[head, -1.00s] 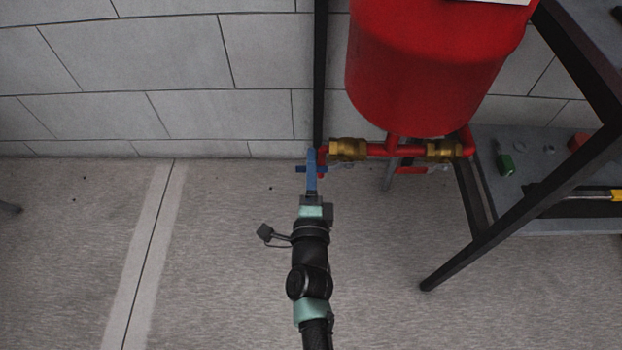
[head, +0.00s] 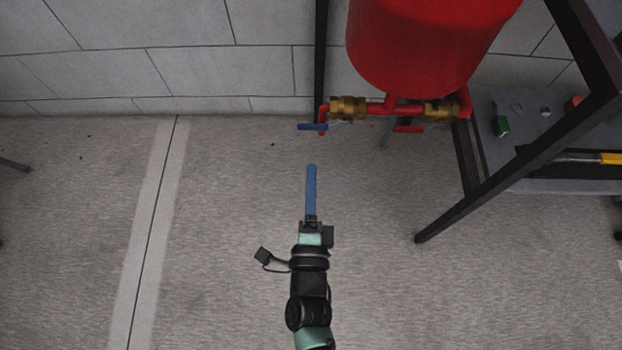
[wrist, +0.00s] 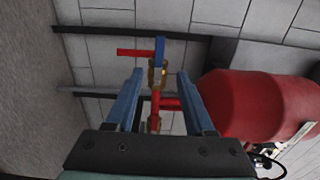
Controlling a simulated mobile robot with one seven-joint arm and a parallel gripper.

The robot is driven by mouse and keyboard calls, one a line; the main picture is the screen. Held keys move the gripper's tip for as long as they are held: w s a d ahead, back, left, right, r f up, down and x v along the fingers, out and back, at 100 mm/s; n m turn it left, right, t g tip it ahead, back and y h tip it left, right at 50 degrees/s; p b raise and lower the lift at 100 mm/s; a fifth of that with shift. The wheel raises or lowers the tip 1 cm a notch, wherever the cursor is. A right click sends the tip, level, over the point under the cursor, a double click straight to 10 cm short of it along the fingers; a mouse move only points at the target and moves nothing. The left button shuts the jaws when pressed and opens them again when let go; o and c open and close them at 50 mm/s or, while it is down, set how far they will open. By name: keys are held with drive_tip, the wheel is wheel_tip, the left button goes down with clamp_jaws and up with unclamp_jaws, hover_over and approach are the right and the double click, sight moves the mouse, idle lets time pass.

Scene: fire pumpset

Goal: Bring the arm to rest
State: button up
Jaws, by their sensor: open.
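My gripper (head: 311,168) is in the lower middle of the head view, its blue fingers pointing up the picture at the pipework. In the wrist view its two fingers (wrist: 160,72) stand apart with nothing held between them. Past the fingertips is a brass valve (head: 347,107) with a blue handle (head: 312,127) on a red pipe. In the wrist view the blue handle (wrist: 159,48) and the brass valve (wrist: 157,76) show in the gap between the fingers, farther off. In the head view, a clear gap lies between my fingertips and the handle.
A red tank (head: 425,45) hangs above the pipe, with a second brass valve (head: 440,111) at right. A black frame (head: 520,160) and a grey shelf (head: 545,135) with small items stand at right. A block wall (head: 190,55) is behind. The floor (head: 230,220) left of my arm is clear.

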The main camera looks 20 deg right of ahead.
idle(0.4)
drive_tip(key=w+a+r+n+t+y+p, duration=0.15)
drive_tip(key=w+r+n, duration=0.25)
drive_tip(key=r, duration=0.9)
drive_tip(key=w+a+r+n+t+y+p, duration=0.1)
drive_tip(key=w+a+r+n+t+y, duration=0.2)
drive_tip(key=r, duration=0.9)
drive_tip(key=w+a+r+n+t+y+p, duration=0.1)
drive_tip(key=w+a+r+n, duration=0.35)
drive_tip(key=r, duration=0.85)
drive_tip(key=s+d+r+n+t+p, duration=0.1)
drive_tip(key=s+r+n+t+p, duration=0.3)
drive_tip(key=r, duration=1.3)
drive_tip(key=s+d+r+n+t+p, duration=0.1)
drive_tip(key=s+r+n, duration=0.6)
drive_tip(key=r, duration=0.9)
wheel_tip(320, 180, up, 36)
drive_tip(key=m+p, duration=0.1)
drive_tip(key=p, duration=3.5)
drive_tip(key=shift+s+a, duration=0.15)
drive_tip(key=shift+s, duration=0.25)
drive_tip(key=shift+g+h, duration=0.25)
